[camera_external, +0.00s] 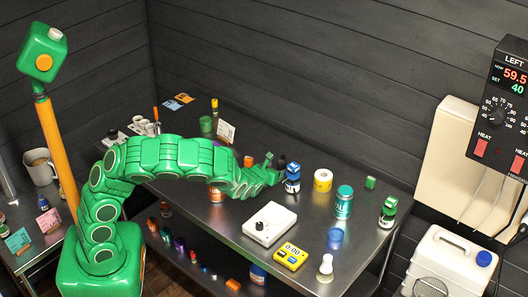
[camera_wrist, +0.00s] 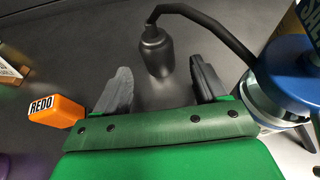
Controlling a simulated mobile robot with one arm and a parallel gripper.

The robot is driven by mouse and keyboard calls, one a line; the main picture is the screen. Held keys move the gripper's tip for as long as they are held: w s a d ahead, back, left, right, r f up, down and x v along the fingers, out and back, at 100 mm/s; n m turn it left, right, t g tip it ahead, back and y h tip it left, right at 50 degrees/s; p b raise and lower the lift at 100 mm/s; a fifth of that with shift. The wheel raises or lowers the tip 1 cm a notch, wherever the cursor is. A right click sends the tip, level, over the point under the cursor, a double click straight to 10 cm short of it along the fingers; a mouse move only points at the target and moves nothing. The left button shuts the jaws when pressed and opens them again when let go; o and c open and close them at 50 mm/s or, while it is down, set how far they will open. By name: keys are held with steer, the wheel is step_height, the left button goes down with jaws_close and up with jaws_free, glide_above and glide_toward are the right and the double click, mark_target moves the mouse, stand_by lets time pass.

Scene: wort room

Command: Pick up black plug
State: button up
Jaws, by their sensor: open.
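The black plug (camera_wrist: 156,52) is a dark, rounded cylinder with a black cord that arches from its top to the right in the wrist view. It stands just beyond my gripper (camera_wrist: 160,78), roughly between the lines of its two dark fingers. The fingers are apart, with nothing held between them. In the outside view my green gripper (camera_external: 268,165) reaches low over the steel table, and a small dark shape, likely the plug (camera_external: 282,161), shows just past it. I cannot tell whether a finger touches the plug.
A blue-topped container (camera_wrist: 290,75) stands close to the right finger; outside, a blue bottle (camera_external: 292,180) stands there. An orange REDO block (camera_wrist: 57,110) lies left of my gripper. A yellow roll (camera_external: 322,181), teal jar (camera_external: 344,203) and white scale-like device (camera_external: 270,225) stand farther right and nearer the front.

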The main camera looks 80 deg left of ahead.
mark_target(279, 167)
steer(key=shift+w+a, duration=0.2)
steer(key=shift+a, duration=0.3)
steer(key=shift+x, duration=1.05)
steer(key=shift+c, duration=0.2)
steer(key=c, duration=1.1)
steer(key=shift+r, duration=0.15)
